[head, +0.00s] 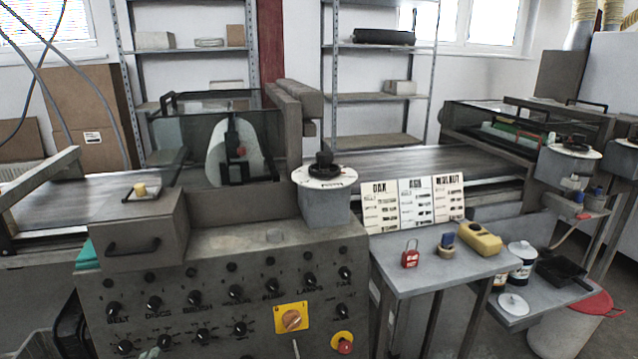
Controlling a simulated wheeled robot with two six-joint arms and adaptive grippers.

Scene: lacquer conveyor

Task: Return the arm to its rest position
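Neither of my grippers shows in the head view, and I see no part of either arm that I can be sure of. The grey control cabinet (222,262) with rows of black knobs stands directly in front. A yellow-plated rotary switch (291,318) and a red button on yellow (343,343) are on its front panel. Whether either gripper holds anything cannot be seen.
The conveyor belt (385,160) runs behind the cabinet. A grey side table (405,285) on the right carries a red padlock (410,254), a yellow device (480,238) and label cards (412,203). A red-lidded bin (562,335) stands at lower right. Shelves stand behind.

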